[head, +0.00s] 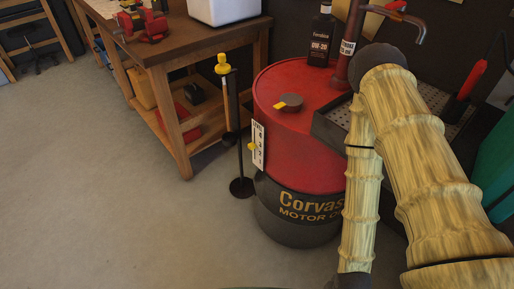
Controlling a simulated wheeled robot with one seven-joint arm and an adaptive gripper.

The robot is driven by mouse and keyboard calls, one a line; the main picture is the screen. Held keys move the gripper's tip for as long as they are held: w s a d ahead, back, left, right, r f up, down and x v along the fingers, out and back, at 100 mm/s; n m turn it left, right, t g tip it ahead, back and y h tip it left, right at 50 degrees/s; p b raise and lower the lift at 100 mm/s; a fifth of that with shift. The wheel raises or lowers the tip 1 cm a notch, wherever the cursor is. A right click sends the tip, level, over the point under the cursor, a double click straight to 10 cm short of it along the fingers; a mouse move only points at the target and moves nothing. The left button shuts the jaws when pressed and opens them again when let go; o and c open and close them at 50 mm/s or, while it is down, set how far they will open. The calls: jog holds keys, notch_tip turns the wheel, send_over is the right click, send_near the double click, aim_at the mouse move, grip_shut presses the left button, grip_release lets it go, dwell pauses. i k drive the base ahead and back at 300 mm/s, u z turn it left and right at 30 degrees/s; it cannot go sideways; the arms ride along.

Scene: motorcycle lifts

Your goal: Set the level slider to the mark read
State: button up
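A white level scale plate (259,145) with dark markings is fixed upright on the left side of a red and black oil drum (310,160). A small yellow slider (252,147) sits at the plate's left edge, around mid-height; the markings are too small to read. A dark rod with a yellow cap (222,66) hangs on a black stand (240,187) left of the drum; any mark on it cannot be made out. My arm, in a yellowish sleeve, bends down in front of the drum's right side. Its fingers do not show.
A wooden workbench (165,50) with a red vise (140,22) stands behind at left. On the drum are a dark oil bottle (321,40), a cap with a yellow tab (289,102), a red pump (350,45) and a drip tray (333,131). The floor at left is clear.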

aim_at(252, 146)
jog(key=z, duration=0.15)
jog(key=k, duration=1)
jog(key=u, duration=1.35)
jog(key=i, duration=1.1)
jog(key=z, duration=0.75)
jog(key=i, duration=0.25)
jog(key=z, duration=0.35)
